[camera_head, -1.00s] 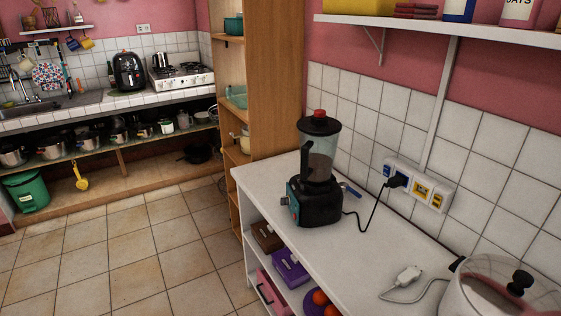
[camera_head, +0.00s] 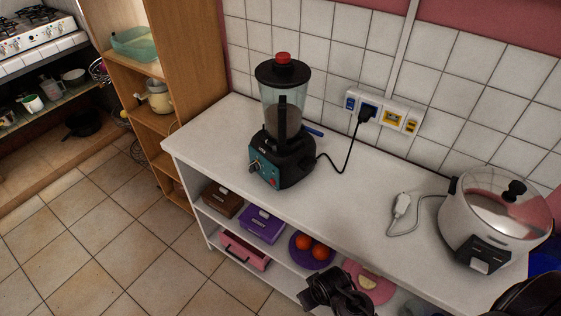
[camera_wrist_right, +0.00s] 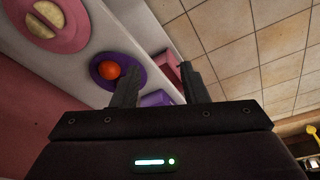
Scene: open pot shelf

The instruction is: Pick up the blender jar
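The blender jar (camera_head: 284,97) is clear with a black lid and red cap. It stands upright on its black base (camera_head: 293,167) with a teal front panel, on the white counter (camera_head: 345,200). A dark gripper (camera_head: 340,292), apparently my right, is at the bottom edge of the head view, in front of the counter and well apart from the blender. In the right wrist view my right gripper (camera_wrist_right: 160,66) has its fingers apart with nothing between them. The jar does not show in that view. My left gripper is not in view.
A black cord runs from the blender to the wall outlet (camera_head: 383,112). A white cooker (camera_head: 468,226) and a loose white plug (camera_head: 401,204) are to the right. Shelves below hold boxes and a purple plate (camera_head: 299,260) with fruit. A wooden shelf (camera_head: 185,55) stands left.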

